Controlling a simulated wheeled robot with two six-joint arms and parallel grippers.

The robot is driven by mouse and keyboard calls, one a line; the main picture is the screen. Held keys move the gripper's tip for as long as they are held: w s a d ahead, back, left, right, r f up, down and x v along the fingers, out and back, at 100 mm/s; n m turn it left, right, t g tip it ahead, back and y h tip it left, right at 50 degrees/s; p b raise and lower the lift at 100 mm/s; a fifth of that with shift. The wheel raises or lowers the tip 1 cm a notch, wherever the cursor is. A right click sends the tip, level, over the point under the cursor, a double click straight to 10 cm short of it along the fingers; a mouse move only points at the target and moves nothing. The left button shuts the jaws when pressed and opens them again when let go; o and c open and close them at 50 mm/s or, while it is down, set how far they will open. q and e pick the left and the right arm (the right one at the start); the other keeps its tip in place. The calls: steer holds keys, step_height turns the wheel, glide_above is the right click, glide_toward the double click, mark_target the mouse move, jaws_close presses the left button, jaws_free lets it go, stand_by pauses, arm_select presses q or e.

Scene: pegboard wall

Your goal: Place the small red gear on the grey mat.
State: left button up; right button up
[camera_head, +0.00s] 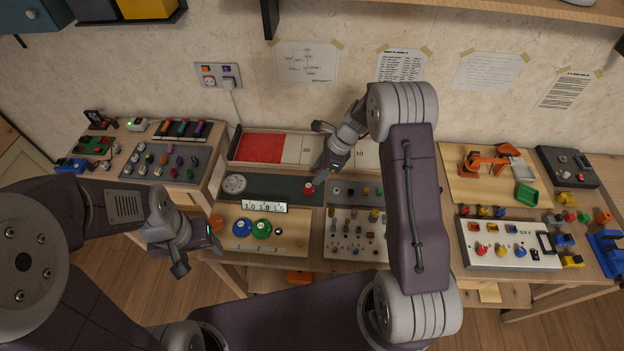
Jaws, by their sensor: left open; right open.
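The small red gear (308,188) is at the right end of the dark grey mat (282,185) and appears to lie on it. A pale grey toothed disc (234,184) is at the mat's left end. My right gripper (319,180) is open, its fingertips just above and right of the red gear; I cannot tell whether they touch it. My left gripper (196,258) is open and empty, in front of the table's left part. A blue gear (242,228) and a green gear (262,229) sit on the wooden board (262,252), with a bare peg (279,232) beside them.
A small number display (264,207) stands between the mat and the board. A red and white panel (267,149) lies behind the mat. A peg panel (350,237) is to the right, partly hidden by my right arm. A white switch panel (508,243) is further right.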

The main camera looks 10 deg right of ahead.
steer(key=w+v, duration=0.1)
steer(key=v, duration=0.4)
steer(key=s+r+n+h, duration=0.2)
steer(key=s+n, duration=0.8)
steer(key=s, duration=0.1)
steer(key=s+r+n+h, duration=0.2)
steer(key=s+n, duration=0.9)
steer(key=shift+s, duration=0.25)
